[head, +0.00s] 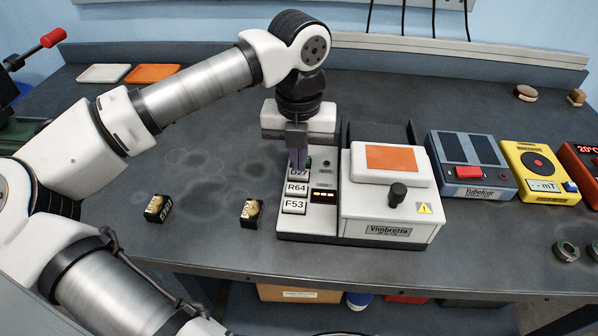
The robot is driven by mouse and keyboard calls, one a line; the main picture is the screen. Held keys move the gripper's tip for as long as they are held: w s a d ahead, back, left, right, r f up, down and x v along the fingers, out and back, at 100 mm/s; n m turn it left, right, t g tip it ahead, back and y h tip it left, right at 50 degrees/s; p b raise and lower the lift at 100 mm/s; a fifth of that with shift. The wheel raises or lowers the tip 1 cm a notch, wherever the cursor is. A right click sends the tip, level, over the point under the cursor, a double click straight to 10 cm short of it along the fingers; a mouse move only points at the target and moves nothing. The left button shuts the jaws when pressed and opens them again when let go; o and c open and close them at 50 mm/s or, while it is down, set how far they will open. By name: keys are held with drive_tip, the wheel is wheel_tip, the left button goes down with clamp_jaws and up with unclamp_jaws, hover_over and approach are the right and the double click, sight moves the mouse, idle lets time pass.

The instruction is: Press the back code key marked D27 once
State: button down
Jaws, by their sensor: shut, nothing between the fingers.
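The white device marked Vimbretta (390,231) stands at the middle of the bench. Its left panel bears a column of code keys. The back key marked D27 (297,174) is partly covered by my fingers. The key marked R64 (296,188) is in the middle and the key marked F53 (294,206) is at the front. My gripper (298,163) points down, shut and empty, with its fingertips at the back key. I cannot tell whether the tips touch the key.
Two small dark blocks (158,208) (251,213) lie left of the device. A blue device (470,192), a yellow meter (541,185) and a red meter (582,160) stand to the right. White (104,73) and orange (152,73) trays lie back left. The bench's left middle is clear.

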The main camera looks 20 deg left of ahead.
drive_tip(key=shift+f+b, duration=0.7)
drive_tip(key=shift+r, duration=0.1)
drive_tip(key=shift+r+p, duration=1.5)
drive_tip(key=shift+r, duration=1.5)
drive_tip(key=shift+f, duration=0.1)
